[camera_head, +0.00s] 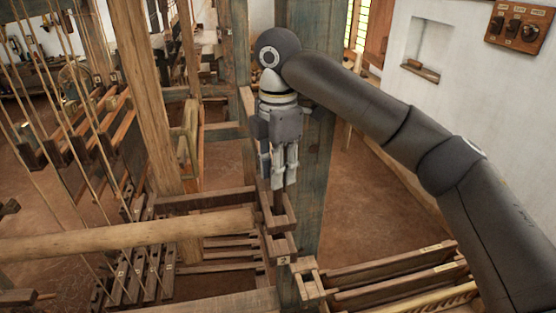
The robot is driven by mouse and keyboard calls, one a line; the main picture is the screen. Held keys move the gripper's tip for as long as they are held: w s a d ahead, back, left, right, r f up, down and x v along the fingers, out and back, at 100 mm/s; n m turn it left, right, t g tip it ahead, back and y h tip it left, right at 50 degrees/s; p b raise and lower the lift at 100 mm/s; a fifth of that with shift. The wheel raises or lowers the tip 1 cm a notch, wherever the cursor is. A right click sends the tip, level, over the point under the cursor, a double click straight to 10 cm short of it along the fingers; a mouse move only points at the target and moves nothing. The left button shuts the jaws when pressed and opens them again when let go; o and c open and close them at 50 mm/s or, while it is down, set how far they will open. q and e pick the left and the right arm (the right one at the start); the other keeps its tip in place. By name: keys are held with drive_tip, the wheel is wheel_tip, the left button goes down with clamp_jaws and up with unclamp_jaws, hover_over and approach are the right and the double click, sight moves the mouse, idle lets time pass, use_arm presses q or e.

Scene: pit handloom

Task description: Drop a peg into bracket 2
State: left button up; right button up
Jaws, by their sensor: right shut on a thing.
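My right gripper (278,184) hangs fingers-down in the middle of the view, in front of a thick greenish-grey post. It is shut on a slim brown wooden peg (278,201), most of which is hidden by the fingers. The peg's lower end shows just below the fingertips, over a row of open wooden brackets. Bracket 2 (283,261) carries a small pale label that seems to read 2, and its slot lies below and close to the peg. I cannot tell whether the peg's tip is inside a bracket. My left gripper is not in view.
The greenish-grey post (311,200) stands right behind the gripper. A thick round wooden beam (130,236) crosses at the lower left. Slanted cords and wooden bars (100,140) fill the left side. Wooden rails (390,275) lie at the lower right. Open floor (365,200) shows right of the post.

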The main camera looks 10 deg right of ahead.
sight(278, 197)
drive_tip(key=shift+f, duration=3.5)
drive_tip(key=shift+s, duration=0.1)
drive_tip(key=o, duration=1.1)
wheel_tip(278, 197, up, 12)
drive_tip(key=shift+f, duration=0.1)
